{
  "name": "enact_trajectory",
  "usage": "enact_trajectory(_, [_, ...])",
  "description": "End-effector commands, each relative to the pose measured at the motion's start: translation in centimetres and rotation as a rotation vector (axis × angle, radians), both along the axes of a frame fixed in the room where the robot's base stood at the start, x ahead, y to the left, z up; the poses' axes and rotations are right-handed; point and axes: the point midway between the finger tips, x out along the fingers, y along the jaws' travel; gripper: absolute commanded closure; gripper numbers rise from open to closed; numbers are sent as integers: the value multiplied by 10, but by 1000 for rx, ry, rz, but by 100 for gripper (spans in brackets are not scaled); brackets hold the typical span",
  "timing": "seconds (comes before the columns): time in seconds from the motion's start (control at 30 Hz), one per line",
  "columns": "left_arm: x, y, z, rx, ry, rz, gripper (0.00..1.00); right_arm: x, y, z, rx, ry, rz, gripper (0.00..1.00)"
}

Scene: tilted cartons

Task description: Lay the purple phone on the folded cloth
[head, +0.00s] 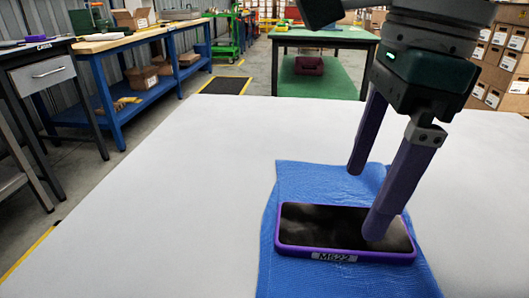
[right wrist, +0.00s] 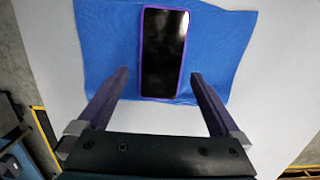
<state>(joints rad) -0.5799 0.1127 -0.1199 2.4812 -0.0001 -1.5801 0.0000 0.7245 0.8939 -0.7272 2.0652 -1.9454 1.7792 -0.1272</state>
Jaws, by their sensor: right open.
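The purple phone (head: 310,228) lies flat, dark screen up, on the blue folded cloth (head: 268,240) on the white table. A label reading like "M522" shows on its near edge. In the right wrist view the phone (right wrist: 163,55) lies on the cloth (right wrist: 108,45), inside its outline. My right gripper (head: 365,200) is open and empty, with its purple fingers above the phone and cloth in the head view. One finger hides part of the phone's right side there. In the wrist view the fingers (right wrist: 160,82) stand apart, one on each side of the phone. My left gripper is not seen.
The white table (head: 150,190) is clear to the left of the cloth. Beyond it stand a green table (head: 322,36), a blue workbench (head: 110,85) and a grey drawer bench (head: 45,75). Stacked cartons (head: 505,60) are at the back right.

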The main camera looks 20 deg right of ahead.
Motion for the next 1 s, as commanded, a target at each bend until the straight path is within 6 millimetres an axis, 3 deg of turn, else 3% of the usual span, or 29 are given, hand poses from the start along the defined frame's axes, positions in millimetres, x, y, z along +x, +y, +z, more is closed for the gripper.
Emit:
enact_trajectory(0.1, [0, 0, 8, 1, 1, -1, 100, 0, -3, 31, 1, -8, -1, 0])
enact_trajectory(0.3, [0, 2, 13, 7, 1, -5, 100, -2, -5, 60, 4, -5, 1, 0])
enact_trajectory(0.77, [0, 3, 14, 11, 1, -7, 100, -4, -3, 67, 15, -3, 5, 0])
enact_trajectory(0.87, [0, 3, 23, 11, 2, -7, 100, -7, 20, 73, 110, 3, 31, 0])
enact_trajectory(0.97, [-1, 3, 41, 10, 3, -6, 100, -18, 77, 92, 353, 24, 76, 0])
enact_trajectory(1.0, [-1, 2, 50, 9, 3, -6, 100, -26, 106, 108, 493, 41, 87, 0])
